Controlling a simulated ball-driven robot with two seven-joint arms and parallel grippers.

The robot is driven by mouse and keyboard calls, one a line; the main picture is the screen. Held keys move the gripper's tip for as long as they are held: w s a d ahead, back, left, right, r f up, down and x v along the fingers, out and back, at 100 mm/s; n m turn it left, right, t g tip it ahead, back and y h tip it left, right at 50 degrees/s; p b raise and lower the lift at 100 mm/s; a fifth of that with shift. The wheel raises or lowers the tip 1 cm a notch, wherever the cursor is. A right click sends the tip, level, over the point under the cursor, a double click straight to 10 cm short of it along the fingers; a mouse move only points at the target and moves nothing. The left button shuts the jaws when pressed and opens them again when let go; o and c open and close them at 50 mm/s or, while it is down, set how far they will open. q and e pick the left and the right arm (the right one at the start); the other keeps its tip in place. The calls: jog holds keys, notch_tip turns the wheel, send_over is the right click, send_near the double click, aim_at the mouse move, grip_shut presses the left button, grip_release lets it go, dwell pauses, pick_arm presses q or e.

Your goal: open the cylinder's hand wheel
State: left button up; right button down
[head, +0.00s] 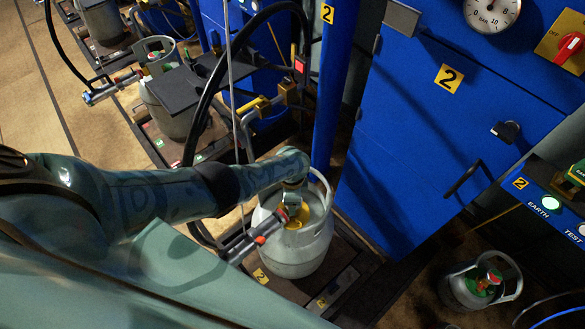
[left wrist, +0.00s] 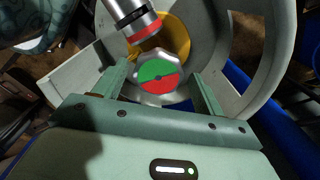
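The grey cylinder (head: 297,262) stands on the scale at the centre of the head view, with a yellow part (head: 298,215) around its valve. In the left wrist view its hand wheel (left wrist: 158,76) is a metal knob with a half green, half red top. My left gripper (head: 293,186) is over the cylinder's top, inside its collar. In the left wrist view my left gripper (left wrist: 160,79) is open, one finger on each side of the wheel, with gaps visible on both sides. The wheel is mostly hidden in the head view. My right gripper is not in view.
A hose coupling (left wrist: 137,17) with a red ring sits beside the wheel. The cylinder's collar (left wrist: 230,50) curves around my fingers. A blue cabinet (head: 400,140) stands behind right. Another cylinder (head: 470,288) stands at lower right, and more stand at upper left.

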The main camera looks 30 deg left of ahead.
pick_arm(q)
jog(key=shift+o, duration=0.3)
notch_tip(320, 180, up, 16)
jog(key=p, duration=1.2)
jog(key=shift+r, duration=0.15)
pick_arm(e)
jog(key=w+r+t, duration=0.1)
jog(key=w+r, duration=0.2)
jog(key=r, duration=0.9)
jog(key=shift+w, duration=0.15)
pick_arm(q)
jog(key=shift+d, duration=0.1)
